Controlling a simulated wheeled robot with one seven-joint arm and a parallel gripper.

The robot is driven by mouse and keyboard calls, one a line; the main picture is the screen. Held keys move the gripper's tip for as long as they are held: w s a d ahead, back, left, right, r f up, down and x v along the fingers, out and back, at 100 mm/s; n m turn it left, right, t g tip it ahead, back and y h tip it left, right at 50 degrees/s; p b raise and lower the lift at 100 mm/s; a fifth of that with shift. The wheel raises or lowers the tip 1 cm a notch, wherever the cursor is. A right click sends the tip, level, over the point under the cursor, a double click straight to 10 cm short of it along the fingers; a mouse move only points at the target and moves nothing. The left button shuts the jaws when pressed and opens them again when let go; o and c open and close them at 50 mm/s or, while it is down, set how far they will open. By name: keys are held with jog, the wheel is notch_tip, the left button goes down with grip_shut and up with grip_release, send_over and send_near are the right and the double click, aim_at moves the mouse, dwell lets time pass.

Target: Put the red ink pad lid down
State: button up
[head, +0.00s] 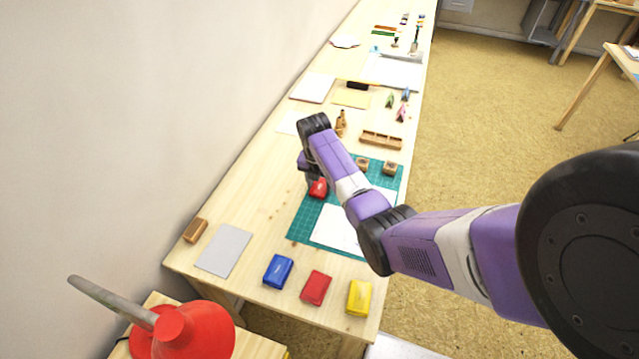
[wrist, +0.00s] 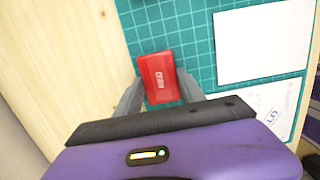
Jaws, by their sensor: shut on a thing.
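The red ink pad lid (wrist: 160,77) is between the two fingers of my gripper (wrist: 160,92) in the wrist view, with the green cutting mat behind it. My gripper is shut on it. In the head view the lid (head: 318,188) shows under my wrist, over the left part of the green cutting mat (head: 300,227). I cannot tell whether it touches the mat. A red ink pad (head: 316,288) lies near the table's front edge, between a blue one (head: 278,271) and a yellow one (head: 359,298).
White paper (head: 335,228) lies on the mat. Wooden stamps (head: 390,168) and a wooden tray (head: 381,140) stand beyond. A grey sheet (head: 224,250) and a brown block (head: 196,230) lie at the left. Bare wood (head: 265,200) is clear left of the mat.

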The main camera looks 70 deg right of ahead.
aim_at(317, 191)
jog(key=o, duration=1.3)
jog(key=shift+f, duration=0.1)
notch_tip(317, 191, up, 12)
jog(key=a, duration=0.1)
jog(key=shift+a, duration=0.4)
